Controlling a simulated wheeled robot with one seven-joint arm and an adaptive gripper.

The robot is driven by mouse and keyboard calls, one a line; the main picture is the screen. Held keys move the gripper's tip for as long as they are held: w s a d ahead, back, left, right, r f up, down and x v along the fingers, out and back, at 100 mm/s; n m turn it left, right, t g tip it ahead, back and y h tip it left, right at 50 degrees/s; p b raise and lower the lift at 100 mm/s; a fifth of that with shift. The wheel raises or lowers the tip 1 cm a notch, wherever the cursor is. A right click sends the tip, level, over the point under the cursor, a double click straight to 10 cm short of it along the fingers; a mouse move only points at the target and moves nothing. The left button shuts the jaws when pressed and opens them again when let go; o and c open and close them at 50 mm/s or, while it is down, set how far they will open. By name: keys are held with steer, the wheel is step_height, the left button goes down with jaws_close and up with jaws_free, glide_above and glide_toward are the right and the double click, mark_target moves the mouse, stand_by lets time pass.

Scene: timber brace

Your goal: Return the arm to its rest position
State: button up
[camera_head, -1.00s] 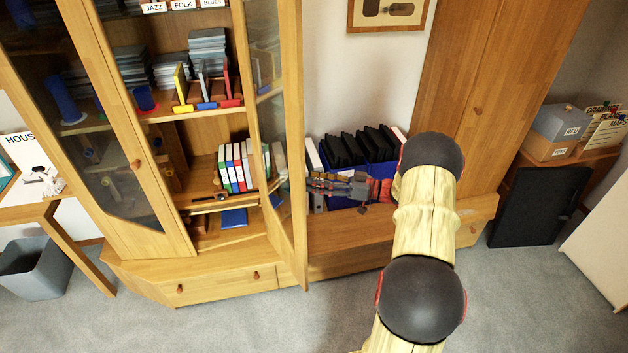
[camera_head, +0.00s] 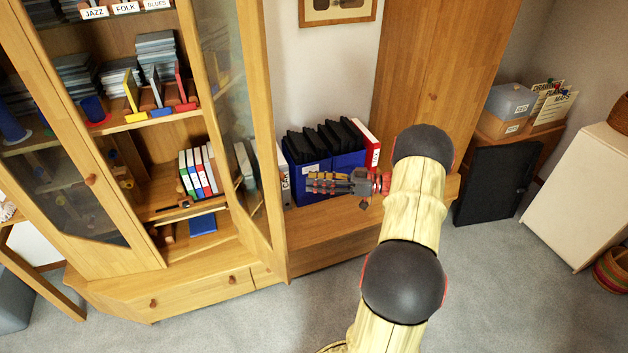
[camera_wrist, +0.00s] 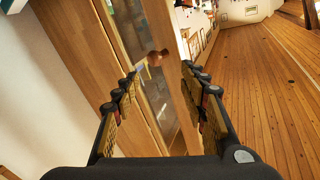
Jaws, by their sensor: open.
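My gripper (camera_head: 330,184) is in front of the blue boxes at the low bench, pointing left toward the open cabinet door. My arm reaches up from the bottom of the head view and bends left at its top joint. In the wrist view my gripper (camera_wrist: 160,95) has its two fingers spread apart with nothing between them. Beyond the fingers a wooden cabinet door (camera_wrist: 95,50) with a round knob (camera_wrist: 157,57) shows. I cannot tell from the wrist view how far away it is.
The open glass door (camera_head: 262,150) stands out left of my gripper. Blue boxes (camera_head: 312,176) of black folders and a red binder (camera_head: 367,143) stand on the bench (camera_head: 330,232). A tall wooden cupboard (camera_head: 440,70) is behind my arm.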

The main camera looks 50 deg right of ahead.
stand_by(0.3)
steer(key=w+d+f+m+h, duration=0.3)
steer(key=d+f+h, duration=0.6)
steer(key=d+f, duration=0.15)
steer(key=s+d+m+g+h, duration=0.4)
steer(key=s+d+g+h, duration=0.2)
steer(key=d+h, duration=0.15)
steer(key=s+a+r+g+y, duration=0.1)
steer(key=s+a+r, duration=0.4)
steer(key=a, duration=1.3)
steer(key=s+a+r+n+y, duration=0.1)
steer(key=s+a+r, duration=0.5)
steer(key=a+r, duration=0.6)
steer(key=s+a+r+n+g+y, duration=0.1)
steer(key=s+a+r+y, duration=0.2)
steer(key=a+r, duration=0.6)
steer(key=s+a, duration=0.2)
steer(key=a, duration=1.5)
steer(key=shift+s+g, duration=0.3)
